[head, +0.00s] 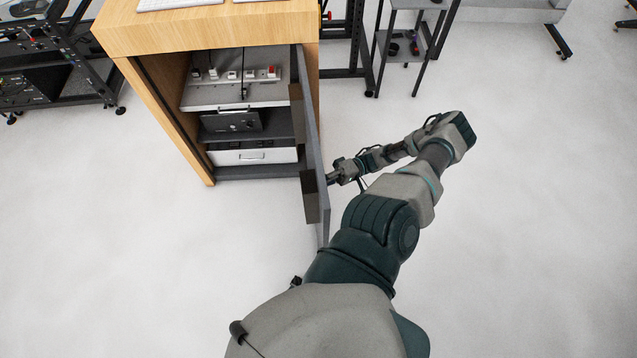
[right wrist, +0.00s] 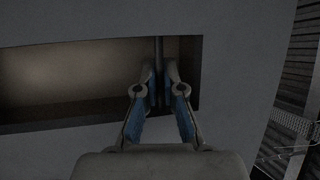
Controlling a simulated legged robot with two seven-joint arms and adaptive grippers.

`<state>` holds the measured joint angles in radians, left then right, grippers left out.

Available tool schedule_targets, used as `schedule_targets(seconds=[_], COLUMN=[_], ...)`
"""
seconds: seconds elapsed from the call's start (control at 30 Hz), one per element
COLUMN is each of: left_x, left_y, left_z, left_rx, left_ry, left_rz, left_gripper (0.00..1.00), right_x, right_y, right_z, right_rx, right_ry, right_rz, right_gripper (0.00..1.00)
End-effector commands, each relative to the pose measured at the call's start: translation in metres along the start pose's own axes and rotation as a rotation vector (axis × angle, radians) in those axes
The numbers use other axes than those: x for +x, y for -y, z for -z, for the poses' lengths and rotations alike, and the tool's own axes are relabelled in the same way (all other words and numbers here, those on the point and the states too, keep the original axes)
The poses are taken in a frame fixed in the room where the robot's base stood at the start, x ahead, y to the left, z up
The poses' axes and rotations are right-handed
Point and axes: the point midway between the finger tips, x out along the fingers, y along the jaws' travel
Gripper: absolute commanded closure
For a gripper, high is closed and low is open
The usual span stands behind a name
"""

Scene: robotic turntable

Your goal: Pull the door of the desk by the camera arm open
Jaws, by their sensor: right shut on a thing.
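The wooden desk (head: 205,35) stands at the upper left of the head view with its compartment open to view. Its grey door (head: 316,165) is swung far out, seen nearly edge-on, pointing toward me. My right gripper (head: 333,178) is at the door's outer face, partly hidden by the door's edge. In the right wrist view, my right gripper (right wrist: 160,75) is shut on a thin vertical bar handle (right wrist: 158,48) at the right end of a recess in the grey door panel (right wrist: 235,70). My left gripper is not in view.
Inside the desk are a sloped panel with switches (head: 235,78), a black box (head: 232,122) and a white drawer unit (head: 253,156). A grey shelf stand (head: 405,45) is behind, right of the desk. The pale floor (head: 540,200) to the right is clear.

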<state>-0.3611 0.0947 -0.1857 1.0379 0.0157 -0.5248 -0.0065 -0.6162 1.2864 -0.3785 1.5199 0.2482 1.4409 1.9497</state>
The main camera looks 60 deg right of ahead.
Motion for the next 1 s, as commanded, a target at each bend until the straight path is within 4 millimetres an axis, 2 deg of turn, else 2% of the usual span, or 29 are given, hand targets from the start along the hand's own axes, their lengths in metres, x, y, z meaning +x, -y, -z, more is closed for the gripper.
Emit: schedule_targets(seconds=[0.03, 0.5, 0.6, 0.63, 1.0], left_x=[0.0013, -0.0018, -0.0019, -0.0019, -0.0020], left_y=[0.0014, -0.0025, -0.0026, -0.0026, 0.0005], left_z=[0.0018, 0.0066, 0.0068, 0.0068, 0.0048], left_rx=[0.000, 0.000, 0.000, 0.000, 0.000], left_ry=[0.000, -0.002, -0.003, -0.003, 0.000], left_rz=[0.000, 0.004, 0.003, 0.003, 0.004], left_gripper=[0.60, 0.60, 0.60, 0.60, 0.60], right_x=[-0.0020, -0.0043, -0.0047, -0.0046, -0.0087], right_y=[-0.0068, -0.0061, -0.0059, -0.0056, -0.0033], right_z=[-0.0025, -0.0034, -0.0030, -0.0027, 0.0002], right_rx=[0.008, 0.013, 0.013, 0.012, 0.006], right_ry=[0.004, 0.018, 0.018, 0.018, 0.016], right_rz=[-0.021, -0.014, -0.013, -0.012, -0.008], right_gripper=[1.00, 1.00, 0.71, 0.68, 0.68])
